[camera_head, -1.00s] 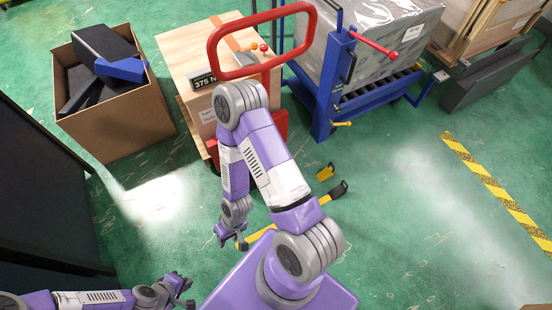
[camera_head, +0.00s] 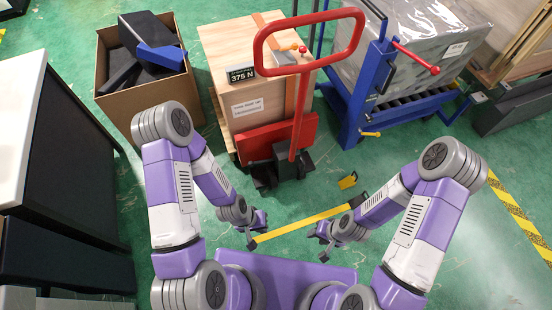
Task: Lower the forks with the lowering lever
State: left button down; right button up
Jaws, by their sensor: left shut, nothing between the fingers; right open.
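A red pallet jack stands ahead, with a loop handle (camera_head: 309,14) on a tall red post (camera_head: 301,115). Inside the loop are a small orange lever knob (camera_head: 294,46) and a red lever knob (camera_head: 303,48); I cannot tell which one lowers. The jack's red body (camera_head: 262,142) stands against a wooden crate (camera_head: 225,42) with a black "375 N" display (camera_head: 241,73). The forks are hidden under the load. My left gripper (camera_head: 257,228) is shut and empty, low in front of the jack. My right gripper (camera_head: 323,240) is open and empty, to its right. Both are well apart from the levers.
A cardboard box (camera_head: 118,90) with dark and blue pieces stands left of the crate. A blue stacker frame (camera_head: 365,95) with a wrapped load (camera_head: 410,45) is at right. A yellow bar (camera_head: 305,222) and a yellow block (camera_head: 347,181) lie on the green floor. Dark cabinets stand at left.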

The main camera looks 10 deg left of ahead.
aim_at(250, 164)
jog(key=i, duration=1)
